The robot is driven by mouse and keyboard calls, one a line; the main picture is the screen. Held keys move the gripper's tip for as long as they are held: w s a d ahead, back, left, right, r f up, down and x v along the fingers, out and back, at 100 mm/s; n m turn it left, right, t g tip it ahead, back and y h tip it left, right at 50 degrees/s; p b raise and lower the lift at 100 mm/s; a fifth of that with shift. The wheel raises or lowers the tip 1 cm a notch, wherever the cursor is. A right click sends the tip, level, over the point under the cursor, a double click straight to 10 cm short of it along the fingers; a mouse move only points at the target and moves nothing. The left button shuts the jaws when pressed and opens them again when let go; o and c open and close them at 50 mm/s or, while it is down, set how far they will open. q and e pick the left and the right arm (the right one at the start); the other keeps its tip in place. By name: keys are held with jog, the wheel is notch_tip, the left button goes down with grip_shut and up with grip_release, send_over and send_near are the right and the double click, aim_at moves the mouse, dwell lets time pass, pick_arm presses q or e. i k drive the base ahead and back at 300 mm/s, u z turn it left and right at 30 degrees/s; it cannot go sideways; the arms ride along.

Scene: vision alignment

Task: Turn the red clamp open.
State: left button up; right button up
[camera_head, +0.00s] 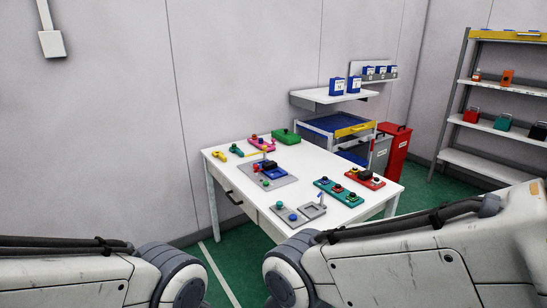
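A small fixture (272,169) with blue and red parts stands on a grey plate near the middle of the white table (317,163). A small red part (258,167) shows at its left side; it may be the red clamp, but it is too small to tell its shape or whether it is open or shut. My two arms show only as links along the bottom left and bottom right. Neither gripper is in view, and both arms look far in front of the table.
On the table are a green block (285,136), a green button panel (339,192), a red panel (365,179) and a grey plate with a post (312,211). A wall shelf (333,94) overhangs the back. A red bin (395,150) stands behind, shelving (500,95) at right.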

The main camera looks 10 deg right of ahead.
aim_at(255, 166)
jog(key=u, duration=0.1)
jog(key=i, duration=0.95)
jog(key=u, duration=0.9)
jog(key=i, duration=1.6)
jog(key=z, duration=0.85)
jog(key=i, duration=0.45)
jog(key=z, duration=0.3)
